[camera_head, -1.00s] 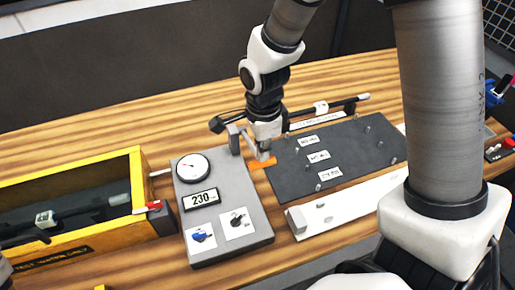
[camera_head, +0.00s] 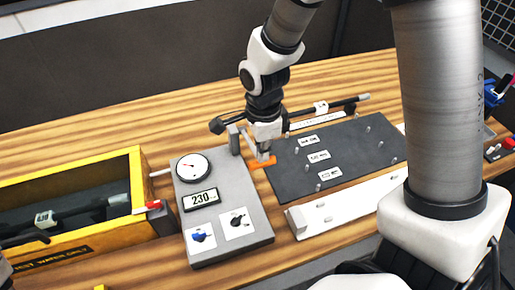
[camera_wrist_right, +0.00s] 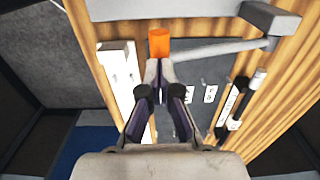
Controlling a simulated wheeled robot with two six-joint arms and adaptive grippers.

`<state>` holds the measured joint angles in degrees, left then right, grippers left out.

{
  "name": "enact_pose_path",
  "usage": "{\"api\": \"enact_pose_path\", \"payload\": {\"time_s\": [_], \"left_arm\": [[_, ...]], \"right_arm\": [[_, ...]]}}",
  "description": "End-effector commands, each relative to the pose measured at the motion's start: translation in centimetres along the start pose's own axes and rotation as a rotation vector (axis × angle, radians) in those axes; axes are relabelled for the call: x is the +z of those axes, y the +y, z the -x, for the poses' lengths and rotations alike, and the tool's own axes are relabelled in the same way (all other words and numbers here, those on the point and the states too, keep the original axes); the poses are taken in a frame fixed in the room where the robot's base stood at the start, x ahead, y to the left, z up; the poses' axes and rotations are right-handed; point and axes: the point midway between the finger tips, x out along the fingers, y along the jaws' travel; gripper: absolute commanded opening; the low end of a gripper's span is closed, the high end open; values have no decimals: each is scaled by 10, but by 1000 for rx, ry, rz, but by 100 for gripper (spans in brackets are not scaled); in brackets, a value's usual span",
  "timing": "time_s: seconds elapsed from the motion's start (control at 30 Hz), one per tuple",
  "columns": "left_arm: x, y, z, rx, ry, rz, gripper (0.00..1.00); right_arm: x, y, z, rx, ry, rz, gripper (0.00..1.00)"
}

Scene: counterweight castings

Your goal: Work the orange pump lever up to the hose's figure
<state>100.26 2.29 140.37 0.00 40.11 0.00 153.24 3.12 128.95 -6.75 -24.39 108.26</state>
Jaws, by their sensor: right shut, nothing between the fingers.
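The orange pump lever grip (camera_head: 263,162) is beside the right edge of the grey pump box (camera_head: 219,182). It also shows in the right wrist view (camera_wrist_right: 159,42), at the end of a grey bar (camera_wrist_right: 220,48). My right gripper (camera_head: 262,154) is shut and empty, its fingertips close at the orange grip; I cannot tell if they touch. The fingertips (camera_wrist_right: 158,70) show just below the grip in the wrist view. The box has a round dial (camera_head: 193,168) and a display (camera_head: 200,198) reading 230. My left gripper is not in view.
A yellow-rimmed tank (camera_head: 137,180) stands left, with a red-handled fitting (camera_head: 153,205) by its edge. A dark plate (camera_head: 325,150) with several labels lies right of the box, a white rail (camera_head: 345,205) in front. Blue (camera_head: 202,237) and black (camera_head: 238,219) knobs sit on the box.

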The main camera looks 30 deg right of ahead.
Motion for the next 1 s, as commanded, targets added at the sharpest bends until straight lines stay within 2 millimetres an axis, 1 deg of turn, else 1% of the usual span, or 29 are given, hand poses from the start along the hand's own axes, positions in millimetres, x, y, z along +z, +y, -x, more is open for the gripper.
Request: {"api": "enact_pose_path", "payload": {"time_s": [0.1,1.0], "left_arm": [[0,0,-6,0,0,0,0],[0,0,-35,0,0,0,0]], "right_arm": [[0,0,-8,1,0,0,0],[0,0,-49,1,0,0,0]]}}
